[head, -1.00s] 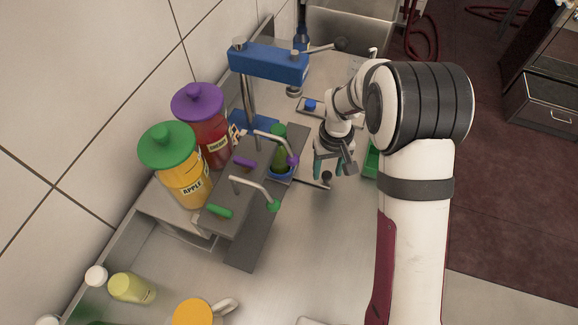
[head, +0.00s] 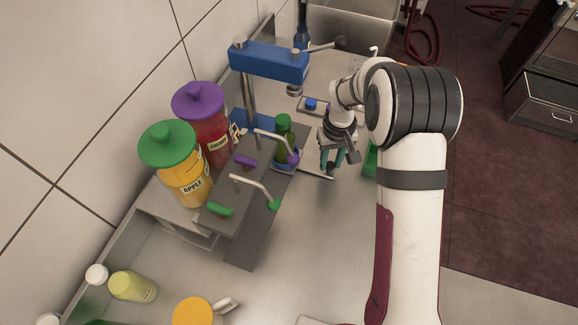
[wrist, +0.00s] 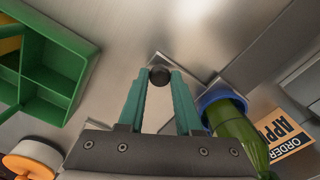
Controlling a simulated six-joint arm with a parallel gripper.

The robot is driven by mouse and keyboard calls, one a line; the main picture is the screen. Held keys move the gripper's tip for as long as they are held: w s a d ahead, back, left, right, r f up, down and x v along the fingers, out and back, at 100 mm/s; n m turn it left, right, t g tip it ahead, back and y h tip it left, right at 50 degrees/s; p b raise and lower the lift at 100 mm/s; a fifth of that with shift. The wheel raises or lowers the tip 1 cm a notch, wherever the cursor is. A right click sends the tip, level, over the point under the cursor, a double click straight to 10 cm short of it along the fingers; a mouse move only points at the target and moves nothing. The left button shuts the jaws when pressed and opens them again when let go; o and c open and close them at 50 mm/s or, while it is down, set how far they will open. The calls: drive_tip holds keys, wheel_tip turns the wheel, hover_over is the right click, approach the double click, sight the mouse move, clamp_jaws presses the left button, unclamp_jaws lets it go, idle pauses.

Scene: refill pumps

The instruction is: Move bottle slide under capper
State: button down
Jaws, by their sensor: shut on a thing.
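The green bottle (head: 285,140) stands upright in the blue holder of the bottle slide, on the dark grey track (head: 254,225). In the wrist view the bottle (wrist: 238,132) and its blue holder (wrist: 222,97) are to the right of my gripper. A thin rod (head: 316,175) runs from the slide to my gripper (head: 333,172). The jaws (wrist: 159,82) are shut on the black knob (wrist: 159,73) at the rod's end. The blue capper (head: 268,63), with its lever, stands beyond the bottle, which is still in front of the capping head.
Purple-lidded (head: 199,101) and green-lidded (head: 169,144) pump jars stand left of the track. Their bent spouts (head: 256,188) reach over it near the bottle. A green divided crate (wrist: 50,68) is left in the wrist view.

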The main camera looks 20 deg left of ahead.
drive_tip(key=shift+w, duration=3.95)
drive_tip(key=c, duration=0.5)
unclamp_jaws()
wheel_tip(320, 180, up, 16)
drive_tip(key=shift+f, duration=0.1)
